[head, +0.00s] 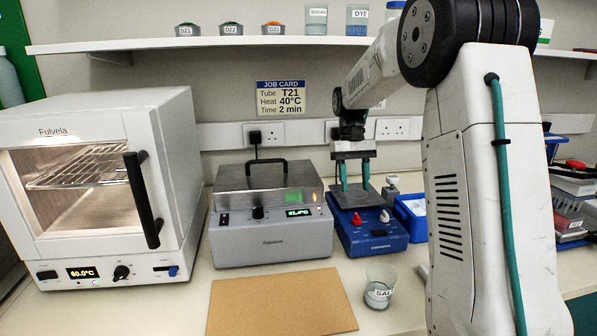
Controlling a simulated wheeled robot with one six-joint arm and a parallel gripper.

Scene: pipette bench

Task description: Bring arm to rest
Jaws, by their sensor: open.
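My gripper (355,174) hangs from my arm at the centre right, pointing down with its two teal fingers apart. It is over the dark plate of a blue bench device (368,238) with a red and a white knob. Nothing shows between the fingers. I cannot tell whether the fingertips touch the plate. My arm rises from the right foreground and bends down toward the device.
A grey heating bath (272,235) with a lid stands left of the blue device. A white oven (95,190) is at the far left. A beaker (379,289) and a brown mat (280,305) lie in front. A shelf (230,42) with jars runs above.

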